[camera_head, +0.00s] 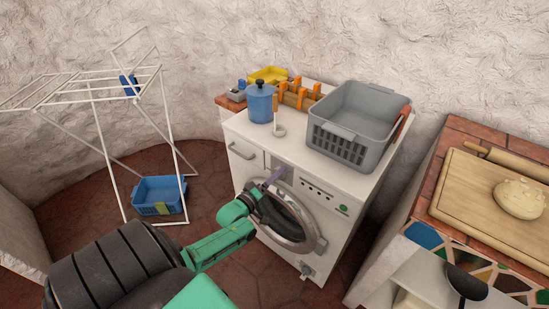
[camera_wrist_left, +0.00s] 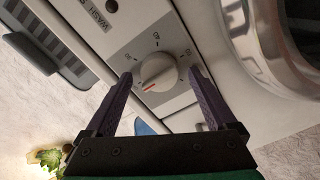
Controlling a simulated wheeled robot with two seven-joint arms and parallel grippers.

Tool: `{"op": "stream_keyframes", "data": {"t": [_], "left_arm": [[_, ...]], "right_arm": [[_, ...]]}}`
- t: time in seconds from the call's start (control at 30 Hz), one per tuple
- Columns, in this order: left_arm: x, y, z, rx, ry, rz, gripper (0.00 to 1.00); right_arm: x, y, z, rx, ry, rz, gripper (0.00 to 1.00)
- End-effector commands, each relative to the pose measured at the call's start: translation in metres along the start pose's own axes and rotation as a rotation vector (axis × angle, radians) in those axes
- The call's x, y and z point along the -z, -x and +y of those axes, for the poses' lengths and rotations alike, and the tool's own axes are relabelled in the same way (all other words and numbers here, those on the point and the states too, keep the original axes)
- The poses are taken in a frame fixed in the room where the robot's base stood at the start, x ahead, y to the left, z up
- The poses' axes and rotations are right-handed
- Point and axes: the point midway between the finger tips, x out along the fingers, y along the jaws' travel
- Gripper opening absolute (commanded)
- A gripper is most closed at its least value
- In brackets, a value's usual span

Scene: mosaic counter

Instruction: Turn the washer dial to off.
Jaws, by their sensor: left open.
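The white washer (camera_head: 361,191) stands against the wall, with its round door below the control panel. The washer dial (camera_wrist_left: 157,71) is a round light-grey knob on a grey panel in the left wrist view. A red mark on the knob faces toward the lower left of that view, and small labels surround it. My right gripper is out of view.
A grey basket (camera_head: 350,112), a blue lidded pot (camera_head: 261,103) and a ladle sit on the washer top. A drying rack (camera_head: 95,110) and blue basket (camera_head: 160,193) stand at left. A tiled counter with a board (camera_head: 478,190) is at right.

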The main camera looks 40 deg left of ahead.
Motion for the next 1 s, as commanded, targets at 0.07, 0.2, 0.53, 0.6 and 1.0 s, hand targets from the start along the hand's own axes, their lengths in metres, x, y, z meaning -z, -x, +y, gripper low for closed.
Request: {"op": "stream_keyframes", "data": {"t": [0.07, 0.2, 0.53, 0.6, 1.0], "left_arm": [[0.000, 0.001, 0.000, 0.000, -0.001, 0.000, 0.90], [0.000, 0.014, 0.000, 0.001, 0.000, -0.001, 0.90], [-0.001, 0.105, -0.001, 0.005, 0.000, -0.003, 0.90], [-0.001, 0.121, -0.001, 0.004, 0.000, -0.002, 0.90], [0.000, 0.146, 0.000, 0.000, 0.000, 0.000, 0.90]], "right_arm": [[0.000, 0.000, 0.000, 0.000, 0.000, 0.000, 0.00], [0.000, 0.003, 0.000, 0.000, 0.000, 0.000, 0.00], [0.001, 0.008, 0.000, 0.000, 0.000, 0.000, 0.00], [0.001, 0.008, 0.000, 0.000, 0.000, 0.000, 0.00], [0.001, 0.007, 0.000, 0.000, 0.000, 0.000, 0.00]]}}
